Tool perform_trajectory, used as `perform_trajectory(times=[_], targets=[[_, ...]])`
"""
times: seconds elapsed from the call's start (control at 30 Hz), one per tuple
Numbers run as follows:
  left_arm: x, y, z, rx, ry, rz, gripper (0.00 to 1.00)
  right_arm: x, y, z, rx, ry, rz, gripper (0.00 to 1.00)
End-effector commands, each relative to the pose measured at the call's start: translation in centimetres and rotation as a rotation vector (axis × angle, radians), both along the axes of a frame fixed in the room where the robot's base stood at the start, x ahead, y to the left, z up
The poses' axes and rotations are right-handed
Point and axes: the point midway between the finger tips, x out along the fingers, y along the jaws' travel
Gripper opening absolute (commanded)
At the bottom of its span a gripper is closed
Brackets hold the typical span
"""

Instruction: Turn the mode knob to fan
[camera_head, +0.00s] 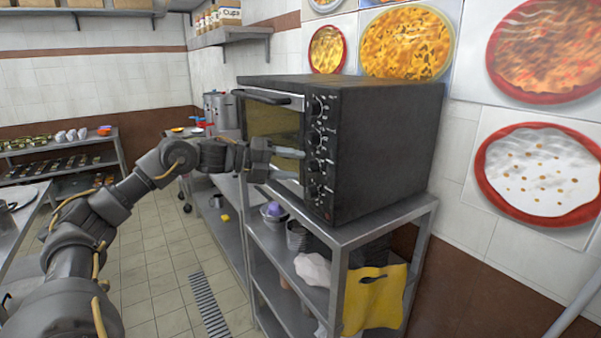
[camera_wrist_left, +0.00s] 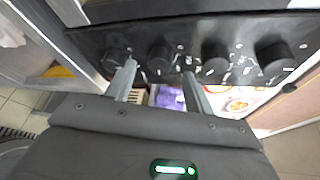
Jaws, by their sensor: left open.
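The black oven (camera_head: 385,150) stands on a metal shelf unit, with a vertical row of several round black knobs on its front panel. My left gripper (camera_head: 302,165) reaches this panel from the left, with its jaws open. In the left wrist view the fingertips (camera_wrist_left: 158,70) are on either side of the second knob from the left (camera_wrist_left: 160,57), which seems to be the third from the top (camera_head: 314,165) in the head view. I cannot tell whether the fingers touch it. The labels are too small to read. My right gripper is not in view.
The oven door handle (camera_head: 268,97) sticks out left of the knobs. Tiled floor (camera_head: 160,270) is clear to the left.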

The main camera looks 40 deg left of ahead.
Motion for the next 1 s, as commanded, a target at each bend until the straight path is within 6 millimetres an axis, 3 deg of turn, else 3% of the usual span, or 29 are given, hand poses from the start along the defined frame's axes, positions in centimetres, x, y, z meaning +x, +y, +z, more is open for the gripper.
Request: perform_trajectory(times=[0.03,0.13,0.4,1.0], targets=[[-0.9,0.9,-0.8,0.006,0.001,0.005,0.53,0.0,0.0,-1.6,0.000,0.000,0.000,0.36],[-2.5,2.1,-0.5,0.007,0.002,0.006,0.53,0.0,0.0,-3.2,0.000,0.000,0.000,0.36],[-5.3,4.3,0.7,0.002,0.002,0.004,0.53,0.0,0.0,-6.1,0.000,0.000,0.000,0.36],[-6.0,4.7,1.4,0.001,0.001,0.000,0.53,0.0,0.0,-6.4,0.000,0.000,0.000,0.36]])
